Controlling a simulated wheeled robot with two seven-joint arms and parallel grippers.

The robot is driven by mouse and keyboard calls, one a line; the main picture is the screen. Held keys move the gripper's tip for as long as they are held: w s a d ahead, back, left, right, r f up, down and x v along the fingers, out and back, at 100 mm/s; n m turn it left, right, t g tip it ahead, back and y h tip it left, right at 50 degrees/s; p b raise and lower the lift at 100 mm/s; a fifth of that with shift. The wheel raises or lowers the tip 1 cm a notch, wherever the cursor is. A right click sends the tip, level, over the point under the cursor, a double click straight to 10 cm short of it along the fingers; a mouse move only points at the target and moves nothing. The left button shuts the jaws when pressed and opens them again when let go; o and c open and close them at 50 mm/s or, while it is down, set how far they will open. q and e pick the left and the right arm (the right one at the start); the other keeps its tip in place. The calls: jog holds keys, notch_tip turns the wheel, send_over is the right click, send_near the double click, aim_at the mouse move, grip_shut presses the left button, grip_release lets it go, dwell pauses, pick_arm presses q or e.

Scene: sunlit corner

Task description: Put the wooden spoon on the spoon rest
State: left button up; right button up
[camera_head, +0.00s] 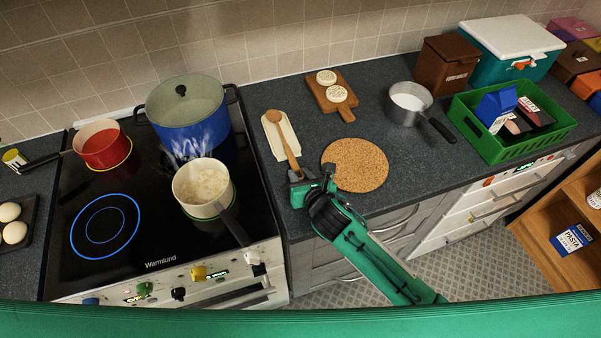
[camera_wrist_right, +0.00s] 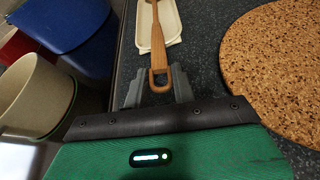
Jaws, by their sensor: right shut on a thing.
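The wooden spoon (camera_head: 284,140) lies with its bowl end over the cream spoon rest (camera_head: 269,143) on the counter. Its handle points toward my right gripper (camera_head: 305,186). In the right wrist view the spoon's handle (camera_wrist_right: 157,45) ends in a loop between the fingers of my right gripper (camera_wrist_right: 157,88), which is shut on it. The spoon rest (camera_wrist_right: 171,24) lies beneath the spoon in that view. I cannot tell whether the spoon's bowl touches the rest. My left gripper is not in view.
A round cork mat (camera_head: 356,165) lies right of my right gripper. Left is the stove with a steaming cream saucepan (camera_head: 203,188), a blue pot (camera_head: 187,112) and a red pan (camera_head: 102,146). A cutting board (camera_head: 331,94), grey saucepan (camera_head: 408,104) and green crate (camera_head: 512,141) stand behind and right.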

jog(key=shift+f, duration=0.15)
jog(key=o, duration=1)
jog(key=shift+f, duration=0.1)
jog(key=shift+f+b, duration=0.15)
jog(key=shift+b, duration=0.25)
jog(key=b+v, duration=0.2)
jog(key=v, duration=0.3)
jog(key=shift+s+b, duration=0.3)
jog(key=v, duration=0.8)
jog(key=shift+s+b, duration=0.15)
jog(key=shift+b, duration=0.25)
